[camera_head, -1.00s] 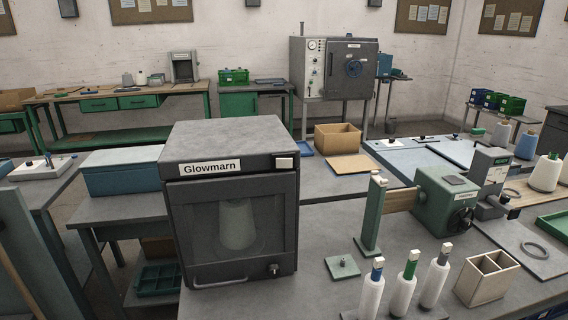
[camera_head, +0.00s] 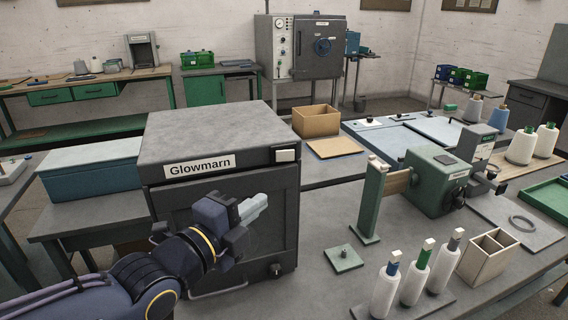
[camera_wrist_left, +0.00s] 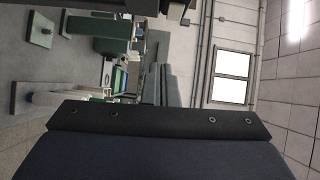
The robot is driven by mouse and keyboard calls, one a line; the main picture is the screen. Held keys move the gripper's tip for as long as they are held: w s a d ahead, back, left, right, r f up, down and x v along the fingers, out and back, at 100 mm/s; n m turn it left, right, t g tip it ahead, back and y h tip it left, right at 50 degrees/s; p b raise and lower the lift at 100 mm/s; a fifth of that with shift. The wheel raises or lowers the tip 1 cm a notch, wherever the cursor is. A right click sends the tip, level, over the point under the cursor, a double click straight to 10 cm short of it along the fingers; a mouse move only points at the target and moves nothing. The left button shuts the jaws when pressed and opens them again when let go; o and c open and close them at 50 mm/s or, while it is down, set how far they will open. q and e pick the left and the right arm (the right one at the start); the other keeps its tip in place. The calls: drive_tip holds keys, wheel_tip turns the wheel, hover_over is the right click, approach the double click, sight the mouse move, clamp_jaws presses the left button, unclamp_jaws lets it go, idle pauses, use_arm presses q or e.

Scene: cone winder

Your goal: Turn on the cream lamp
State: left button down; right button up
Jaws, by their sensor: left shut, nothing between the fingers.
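A grey cabinet labelled Glowmarn (camera_head: 215,140) stands on the table in the head view. A small cream-white square (camera_head: 287,155) sits at the right end of its upper front band; I cannot tell whether it is the lamp or its switch, or whether it is lit. A dark knob (camera_head: 276,270) is low on the front at the right. My left gripper (camera_head: 256,205) is shut and empty, in front of the cabinet door, below and left of the cream square. My arm hides most of the door window. My right gripper is not in view.
A green winder (camera_head: 435,182), a green post (camera_head: 370,200), several bobbins (camera_head: 416,272) and a wooden box (camera_head: 487,256) stand to the right. A blue box (camera_head: 92,175) is left of the cabinet. In the left wrist view, a bright window (camera_wrist_left: 232,77) shows.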

sight(285, 155)
use_arm(q)
drive_tip(key=shift+d+r+m, duration=0.3)
drive_tip(key=shift+m, duration=0.1)
drive_tip(key=shift+w, duration=0.1)
drive_tip(key=w+a+p+x, duration=0.1)
drive_tip(key=p+x, duration=0.3)
drive_tip(key=x, duration=0.8)
drive_tip(key=shift+w+a, duration=0.4)
drive_tip(key=shift+w, duration=0.15)
